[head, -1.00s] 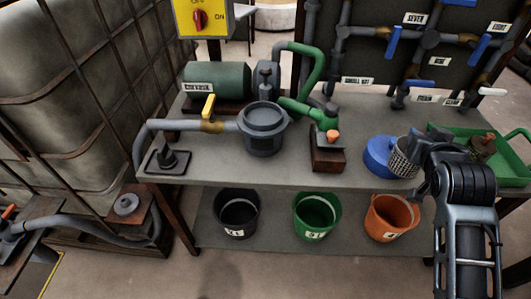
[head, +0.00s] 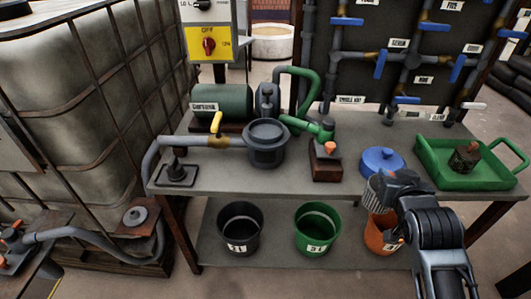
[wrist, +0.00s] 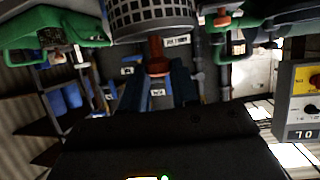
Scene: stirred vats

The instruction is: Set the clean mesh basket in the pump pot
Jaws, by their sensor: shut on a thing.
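The clean mesh basket (head: 372,192) is light grey with a perforated wall. It is held at the front edge of the bench, in front of the orange bucket. In the wrist view the basket (wrist: 150,14) fills the top, with its red handle (wrist: 156,50) between the fingers of my gripper (wrist: 157,82). My gripper (head: 388,184) is shut on it; its fingertips are mostly hidden in the head view. The pump pot (head: 266,150) is dark grey and open-topped, on the bench well left of the basket. Its inside looks empty, though its bottom is hard to see.
A blue lid (head: 382,160) lies on the bench behind the basket. A green tray (head: 432,160) at right holds a dark brown, orange-knobbed piece (head: 464,158). An orange-knobbed block (head: 326,163) and green pipe stand right of the pot. A yellow-handled valve (head: 216,124) is left.

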